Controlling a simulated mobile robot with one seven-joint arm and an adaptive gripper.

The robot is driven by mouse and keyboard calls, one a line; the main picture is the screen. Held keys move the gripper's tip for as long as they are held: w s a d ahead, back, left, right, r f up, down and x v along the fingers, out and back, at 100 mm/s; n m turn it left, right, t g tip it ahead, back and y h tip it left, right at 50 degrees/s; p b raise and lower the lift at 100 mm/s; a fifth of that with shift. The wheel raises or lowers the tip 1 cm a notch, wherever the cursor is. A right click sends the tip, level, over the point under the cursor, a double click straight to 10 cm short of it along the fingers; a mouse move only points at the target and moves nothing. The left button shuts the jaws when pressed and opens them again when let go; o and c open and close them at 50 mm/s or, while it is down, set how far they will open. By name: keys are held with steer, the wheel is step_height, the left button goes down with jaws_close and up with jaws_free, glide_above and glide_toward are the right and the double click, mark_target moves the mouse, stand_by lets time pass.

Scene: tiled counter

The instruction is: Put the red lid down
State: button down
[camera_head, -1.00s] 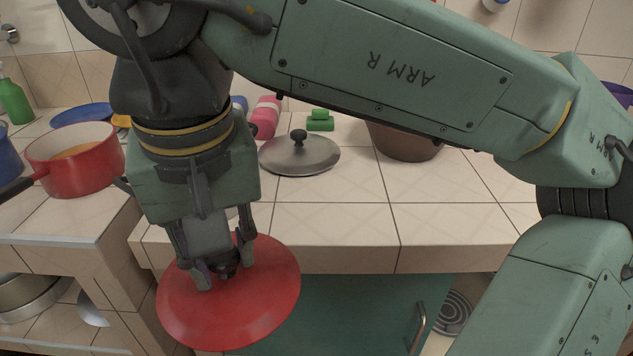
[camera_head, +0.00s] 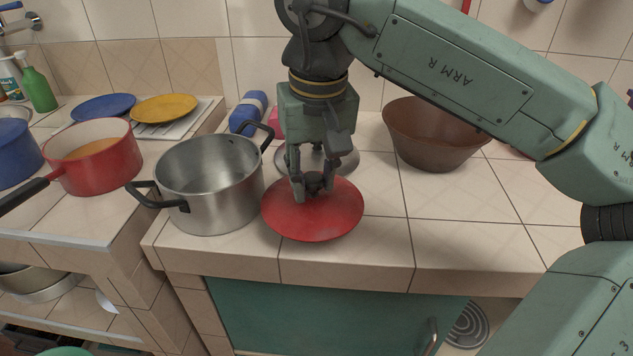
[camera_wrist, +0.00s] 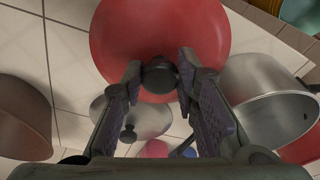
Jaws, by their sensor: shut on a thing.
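The red lid (camera_head: 325,218) is over the tiled counter (camera_head: 380,245), just right of the steel pot (camera_head: 200,180). My gripper (camera_head: 313,190) points down and is shut on the lid's dark knob. In the wrist view, the knob (camera_wrist: 160,78) sits between my fingertips and the red lid (camera_wrist: 165,35) spreads beyond them. The lid looks nearly level and low over the counter. I cannot tell whether its underside touches the tiles.
A grey metal lid (camera_head: 345,160) lies behind, partly hidden by my gripper. A brown bowl (camera_head: 425,135) stands at the back right. A red saucepan (camera_head: 105,165) is at the left. The counter right of the red lid is clear.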

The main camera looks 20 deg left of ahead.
mark_target(317, 192)
steer(key=shift+w+f, duration=0.15)
steer(key=shift+w, duration=0.45)
steer(key=shift+f+p, duration=0.3)
steer(key=shift+f, duration=1.4)
steer(key=shift+f, duration=0.1)
steer(key=shift+f, duration=0.15)
steer(key=c, duration=1.2)
jaws_free()
steer(key=shift+c, duration=0.2)
steer(key=r, duration=0.4)
steer(key=s+r, duration=0.1)
steer(key=r, duration=0.3)
steer(key=d+r, duration=0.1)
steer(key=r, duration=0.3)
steer(key=shift+s+d+r, duration=0.1)
steer(key=shift+s+r, duration=0.1)
steer(key=shift+s, duration=0.05)
